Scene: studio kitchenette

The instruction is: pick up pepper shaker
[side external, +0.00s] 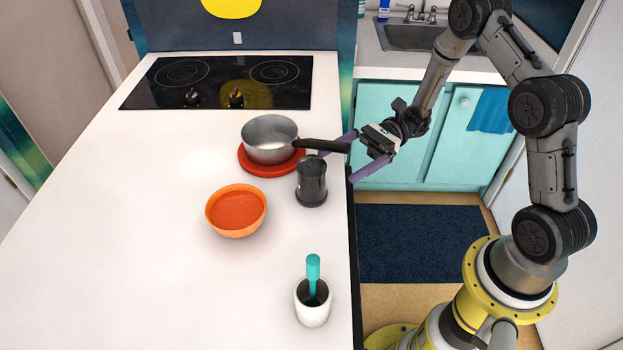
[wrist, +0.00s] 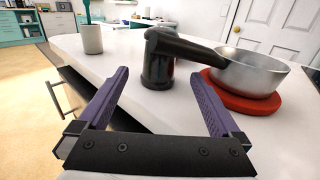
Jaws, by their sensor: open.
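The pepper shaker is most likely the dark grey cylinder (side external: 312,186) standing upright near the counter's right edge. In the wrist view the dark cylinder (wrist: 156,70) stands ahead, between the lines of my fingers. My gripper (side external: 339,164) is open and empty at that edge, its purple fingers pointing toward the cylinder. The fingers also show in the wrist view (wrist: 160,74), apart from the cylinder. The saucepan's black handle (side external: 322,145) reaches over beside the cylinder and, in the wrist view, covers part of its top.
The grey saucepan (side external: 268,138) sits on a red round trivet (side external: 250,167) behind the cylinder. An orange bowl (side external: 236,209) stands to its left. A white cup (side external: 312,310) with a teal-handled utensil stands nearer the front. The counter's left side is clear.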

